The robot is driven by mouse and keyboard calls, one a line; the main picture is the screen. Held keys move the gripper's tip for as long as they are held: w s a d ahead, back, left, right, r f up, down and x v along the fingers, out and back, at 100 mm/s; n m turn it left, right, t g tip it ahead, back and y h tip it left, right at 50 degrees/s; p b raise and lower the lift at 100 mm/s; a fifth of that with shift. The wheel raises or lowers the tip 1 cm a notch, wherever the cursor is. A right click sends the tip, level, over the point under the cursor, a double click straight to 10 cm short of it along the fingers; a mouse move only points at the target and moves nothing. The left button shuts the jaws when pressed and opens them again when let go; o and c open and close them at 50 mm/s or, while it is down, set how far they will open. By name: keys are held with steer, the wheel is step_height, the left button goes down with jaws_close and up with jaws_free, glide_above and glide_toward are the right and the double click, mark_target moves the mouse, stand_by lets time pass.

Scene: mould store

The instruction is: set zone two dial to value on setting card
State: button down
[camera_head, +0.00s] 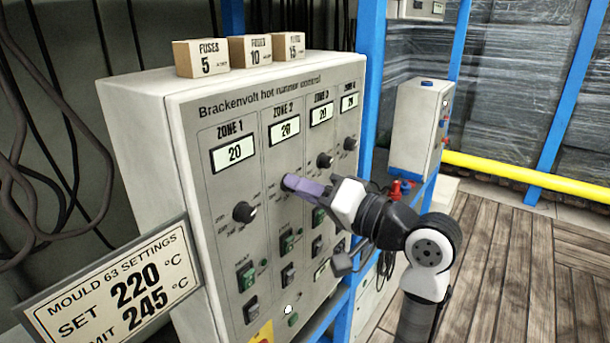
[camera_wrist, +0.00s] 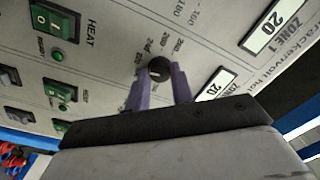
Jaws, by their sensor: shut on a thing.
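The grey control cabinet (camera_head: 190,170) has a column for each zone. My gripper (camera_head: 290,183) reaches the zone two column from the right, and its purple fingers hide that dial in the head view. In the wrist view the black zone two dial (camera_wrist: 160,67) sits between the two fingers of my gripper (camera_wrist: 160,80), which are shut on it. A light mark shows on the dial; its exact reading is unclear. The zone two display (camera_head: 285,128) seems to read 20. The setting card (camera_head: 115,290) at lower left reads SET 220 °C and, partly cut off, a limit of 245 °C.
The zone one dial (camera_head: 244,211) is close on the left, the zone three dial (camera_head: 325,160) on the right. Green heat switches (camera_head: 288,243) lie below. Fuse boxes (camera_head: 250,50) stand on top. A blue post (camera_head: 370,70) stands right of the cabinet.

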steer(key=shift+r+m+p, duration=0.1)
steer(key=shift+m+p, duration=0.7)
steer(key=shift+m, duration=0.3)
steer(key=c, duration=1.2)
jaws_free()
steer(key=shift+d, duration=0.1)
steer(key=b+v, duration=0.3)
steer(key=v, duration=1)
steer(key=shift+s+d, duration=0.25)
